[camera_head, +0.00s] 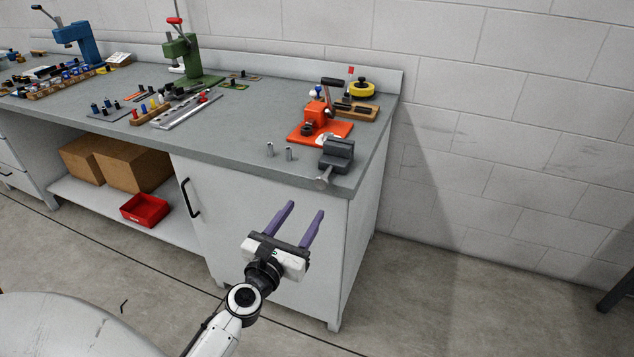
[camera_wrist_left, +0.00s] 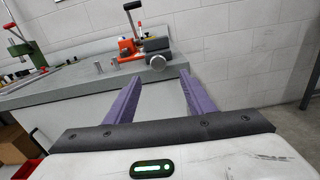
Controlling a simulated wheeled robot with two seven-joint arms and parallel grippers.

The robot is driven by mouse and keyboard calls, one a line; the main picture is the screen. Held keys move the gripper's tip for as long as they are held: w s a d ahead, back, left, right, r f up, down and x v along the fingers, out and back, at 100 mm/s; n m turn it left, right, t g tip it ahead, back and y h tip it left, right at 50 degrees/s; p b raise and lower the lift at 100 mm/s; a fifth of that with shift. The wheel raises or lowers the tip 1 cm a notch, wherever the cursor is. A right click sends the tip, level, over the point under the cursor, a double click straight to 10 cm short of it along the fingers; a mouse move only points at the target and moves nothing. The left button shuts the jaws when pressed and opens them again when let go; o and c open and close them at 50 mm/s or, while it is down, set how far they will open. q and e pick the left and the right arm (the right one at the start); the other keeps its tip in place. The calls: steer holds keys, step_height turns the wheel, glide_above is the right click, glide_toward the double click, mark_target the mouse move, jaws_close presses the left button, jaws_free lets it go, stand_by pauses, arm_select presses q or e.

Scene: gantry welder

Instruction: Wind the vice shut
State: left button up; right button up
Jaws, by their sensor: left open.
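The grey vice (camera_head: 337,155) sits at the front right corner of the workbench. Its round screw end (camera_head: 323,182) sticks out past the bench's front edge. In the left wrist view the vice (camera_wrist_left: 152,46) is beyond my fingers, with the round screw end (camera_wrist_left: 158,63) facing me between them. My left gripper (camera_head: 307,208) is open and empty, with purple fingers. It is in front of the bench, below and short of the vice, and apart from it. My right gripper is not in view.
An orange lever press (camera_head: 318,125) stands behind the vice, and two small metal pins (camera_head: 279,151) stand to its left. The workbench (camera_head: 235,135) also holds a green press (camera_head: 184,55) and several small parts. A red bin (camera_head: 144,209) is on the lower shelf. Floor to the right is clear.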

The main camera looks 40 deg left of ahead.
mark_target(321, 183)
arm_select(q)
steer(key=shift+n, duration=0.4)
steer(key=x, duration=0.9)
steer(key=shift+a+r, duration=0.1)
steer(key=shift+a, duration=0.15)
steer(key=shift+w+a, duration=0.15)
steer(key=shift+w, duration=0.5)
steer(key=c, duration=1.1)
steer(key=shift+o, duration=0.2)
steer(key=shift+m, duration=0.4)
